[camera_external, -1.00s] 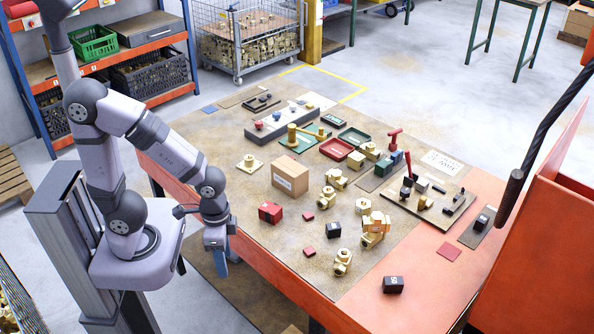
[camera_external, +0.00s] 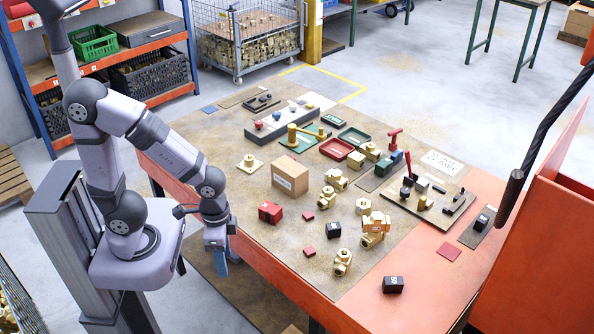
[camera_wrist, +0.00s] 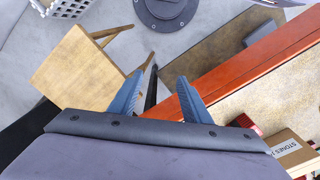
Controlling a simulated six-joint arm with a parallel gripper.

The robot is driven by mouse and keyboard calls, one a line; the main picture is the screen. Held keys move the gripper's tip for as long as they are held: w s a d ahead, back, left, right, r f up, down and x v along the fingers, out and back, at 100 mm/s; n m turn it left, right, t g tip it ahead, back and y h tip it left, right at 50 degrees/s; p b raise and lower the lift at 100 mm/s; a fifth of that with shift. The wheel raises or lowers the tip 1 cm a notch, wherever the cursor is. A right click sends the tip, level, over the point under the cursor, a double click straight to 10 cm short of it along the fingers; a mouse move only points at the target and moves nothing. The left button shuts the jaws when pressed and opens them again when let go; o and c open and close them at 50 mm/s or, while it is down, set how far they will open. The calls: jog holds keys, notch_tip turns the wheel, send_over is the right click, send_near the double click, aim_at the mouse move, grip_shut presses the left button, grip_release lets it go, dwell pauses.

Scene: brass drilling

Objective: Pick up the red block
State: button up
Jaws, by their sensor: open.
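The red block (camera_external: 270,212) sits on the brown work mat near the table's left edge, in front of a cardboard box. In the wrist view, a small red piece (camera_wrist: 246,124) shows beside the box, partly hidden by my gripper's housing. My gripper (camera_external: 216,256) hangs off the table's left edge, to the left of the red block and apart from it, with its fingers pointing down. In the wrist view my gripper (camera_wrist: 160,95) has its two blue fingers spread, with nothing held between them.
The cardboard box (camera_external: 290,177) stands just behind the block. Small flat red pieces (camera_external: 308,216), a black block (camera_external: 333,230) and brass fittings (camera_external: 342,262) lie to the right. The table's orange edge (camera_external: 262,262) lies between my gripper and the mat.

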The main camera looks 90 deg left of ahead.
aim_at(308, 251)
jog(key=shift+r, duration=0.1)
jog(key=w+a+n+p, duration=0.1)
jog(key=w+a, duration=0.1)
jog(key=w, duration=0.2)
jog(key=w+a+f+n+p, duration=0.1)
jog(key=w+a+p, duration=0.1)
jog(key=w, duration=0.3)
jog(key=w+a+g+p, duration=0.1)
jog(key=w+a+p, duration=0.1)
jog(key=w, duration=0.3)
jog(key=shift+w+a+f+n, duration=0.1)
jog(key=shift+a+f+n, duration=0.2)
jog(key=shift+f+n, duration=0.1)
jog(key=w+r, duration=0.1)
jog(key=w, duration=0.2)
jog(key=w+a+r+n+t, duration=0.1)
jog(key=w+r, duration=0.1)
jog(key=w+r+n, duration=0.1)
jog(key=w+r, duration=0.1)
jog(key=w, duration=0.1)
jog(key=shift+w+a, duration=0.2)
jog(key=shift+w, duration=0.1)
jog(key=shift+s+d+n, duration=0.1)
jog(key=shift+s+n, duration=0.45)
jog(key=shift+n, duration=0.25)
jog(key=shift+d+f+p, duration=0.1)
jog(key=shift+f+p, duration=1.45)
jog(key=shift+f, duration=2.1)
grip_shut()
